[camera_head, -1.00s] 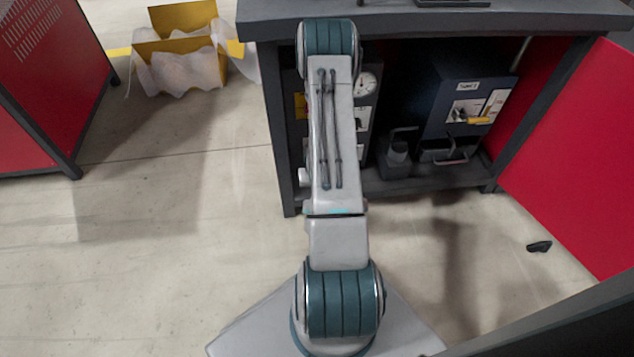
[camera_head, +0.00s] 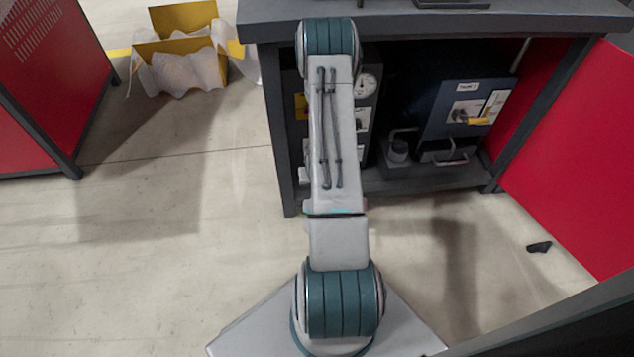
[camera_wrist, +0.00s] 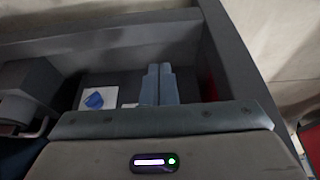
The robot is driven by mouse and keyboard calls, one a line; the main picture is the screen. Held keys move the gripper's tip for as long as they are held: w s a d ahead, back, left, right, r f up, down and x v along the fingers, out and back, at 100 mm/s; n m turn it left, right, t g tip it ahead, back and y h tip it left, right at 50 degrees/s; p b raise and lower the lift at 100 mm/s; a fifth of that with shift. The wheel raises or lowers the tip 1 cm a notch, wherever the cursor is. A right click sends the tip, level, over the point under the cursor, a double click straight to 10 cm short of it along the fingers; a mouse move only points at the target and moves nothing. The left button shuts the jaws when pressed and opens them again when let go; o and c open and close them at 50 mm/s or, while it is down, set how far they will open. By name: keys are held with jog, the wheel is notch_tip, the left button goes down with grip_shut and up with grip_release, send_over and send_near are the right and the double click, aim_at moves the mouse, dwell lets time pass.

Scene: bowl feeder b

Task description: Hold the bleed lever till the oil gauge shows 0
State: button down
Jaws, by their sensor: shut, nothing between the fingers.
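A round white gauge (camera_head: 366,84) shows on the dark unit under the bench, partly behind my arm. Its needle is too small to read. My gripper (camera_wrist: 159,84) shows in the wrist view with its two blue-grey fingers together and empty. A blue handle (camera_wrist: 94,100) on a white plate (camera_wrist: 108,97) lies to the left of the fingers, apart from them in the picture. I cannot tell whether it is the bleed lever. My arm hides the gripper and part of the gauge unit in the head view.
A blue-grey box (camera_head: 466,102) with a yellow handle (camera_head: 479,121) stands at the right on the lower shelf. A red panel (camera_head: 590,150) stands at the right.

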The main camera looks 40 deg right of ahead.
jog(key=w+d+p+v, duration=0.1)
jog(key=p+v, duration=0.4)
jog(key=v, duration=0.7)
jog(key=shift+w+r, duration=0.35)
jog(key=shift+r, duration=0.25)
jog(key=shift+d, duration=0.1)
